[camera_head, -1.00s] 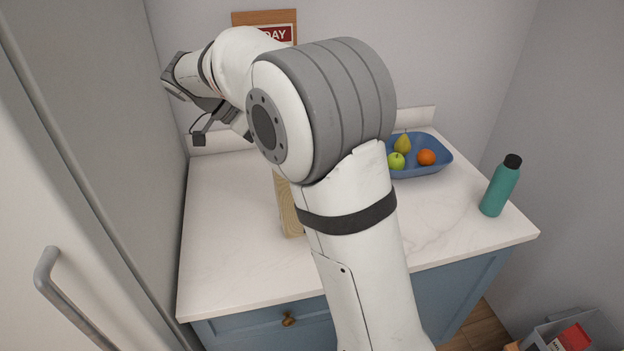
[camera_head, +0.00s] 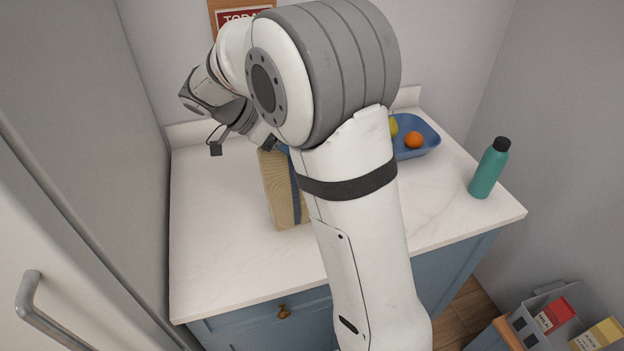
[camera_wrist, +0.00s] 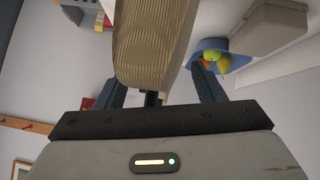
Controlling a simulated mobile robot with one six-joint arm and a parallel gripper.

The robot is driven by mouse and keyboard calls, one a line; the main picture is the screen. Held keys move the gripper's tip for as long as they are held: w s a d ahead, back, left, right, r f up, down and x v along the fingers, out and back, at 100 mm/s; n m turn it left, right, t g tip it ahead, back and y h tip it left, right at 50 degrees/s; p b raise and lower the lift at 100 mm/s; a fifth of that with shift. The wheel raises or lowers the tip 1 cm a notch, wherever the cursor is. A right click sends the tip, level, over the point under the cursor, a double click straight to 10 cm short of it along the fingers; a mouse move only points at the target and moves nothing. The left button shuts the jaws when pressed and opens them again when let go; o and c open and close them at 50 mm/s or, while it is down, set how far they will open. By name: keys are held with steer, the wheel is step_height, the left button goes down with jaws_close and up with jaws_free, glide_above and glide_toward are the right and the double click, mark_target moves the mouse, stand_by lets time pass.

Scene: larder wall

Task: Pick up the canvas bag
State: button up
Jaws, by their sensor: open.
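The canvas bag (camera_head: 283,193) looks tan and finely lined, with a dark blue strip at its right side. It stands on the white counter, its right part hidden behind my arm. In the wrist view the bag (camera_wrist: 150,42) fills the top middle. My gripper (camera_wrist: 158,72) is open, with one dark finger on each side of the bag's lower end in that picture. The bag overlaps the tip of the left finger. I cannot tell whether either finger touches it.
A blue bowl (camera_head: 428,137) with fruit stands at the back right of the counter (camera_head: 215,240), partly behind my arm. A teal bottle (camera_head: 488,172) stands near the right edge. A grey bin (camera_head: 525,325) is low at right. The counter left of the bag is clear.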

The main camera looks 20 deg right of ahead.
jaws_close()
stand_by(0.7)
